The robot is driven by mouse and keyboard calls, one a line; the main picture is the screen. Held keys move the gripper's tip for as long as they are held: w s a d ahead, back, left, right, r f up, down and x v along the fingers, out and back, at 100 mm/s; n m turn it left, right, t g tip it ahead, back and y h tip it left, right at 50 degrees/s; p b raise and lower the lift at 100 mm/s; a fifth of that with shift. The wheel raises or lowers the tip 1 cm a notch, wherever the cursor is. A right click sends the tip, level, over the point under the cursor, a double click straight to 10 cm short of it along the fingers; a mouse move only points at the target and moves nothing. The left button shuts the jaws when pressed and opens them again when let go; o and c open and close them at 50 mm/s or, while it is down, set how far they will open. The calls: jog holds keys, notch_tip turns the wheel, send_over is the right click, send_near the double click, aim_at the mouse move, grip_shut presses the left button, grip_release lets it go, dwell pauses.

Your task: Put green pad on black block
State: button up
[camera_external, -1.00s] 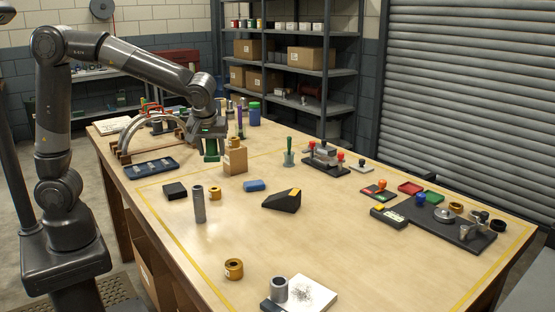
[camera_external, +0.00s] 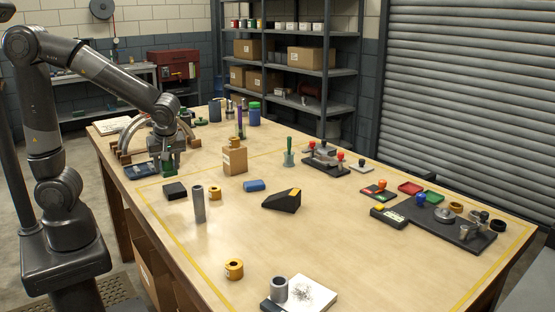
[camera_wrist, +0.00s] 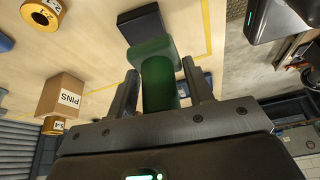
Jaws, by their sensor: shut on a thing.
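My gripper (camera_external: 167,160) is shut on the green pad (camera_external: 168,169), above the far left part of the table. In the wrist view the pad (camera_wrist: 150,48) has a flat green base and a rounded green upright, which stands between the two fingers (camera_wrist: 160,75). The black block (camera_external: 175,191) lies flat on the table, just in front of the gripper in the external view. In the wrist view the block (camera_wrist: 142,22) shows beyond the pad, whose edge overlaps it in the picture. The pad looks raised and apart from the block.
A cardboard PINS box (camera_external: 235,160) with a brass ring on top stands right of the gripper. A grey tube (camera_external: 199,205) and a brass ring (camera_external: 214,193) stand beside the block. A dark tray (camera_external: 140,171) and an arched rack (camera_external: 133,135) lie behind. A black wedge (camera_external: 282,201) sits mid-table.

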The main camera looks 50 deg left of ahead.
aim_at(174, 188)
jog(key=w+a+f, duration=0.2)
jog(key=shift+a, duration=0.3)
jog(key=shift+w+f, duration=0.1)
jog(key=shift+f, duration=1.9)
jog(key=shift+f, duration=0.2)
jog(key=o, duration=1)
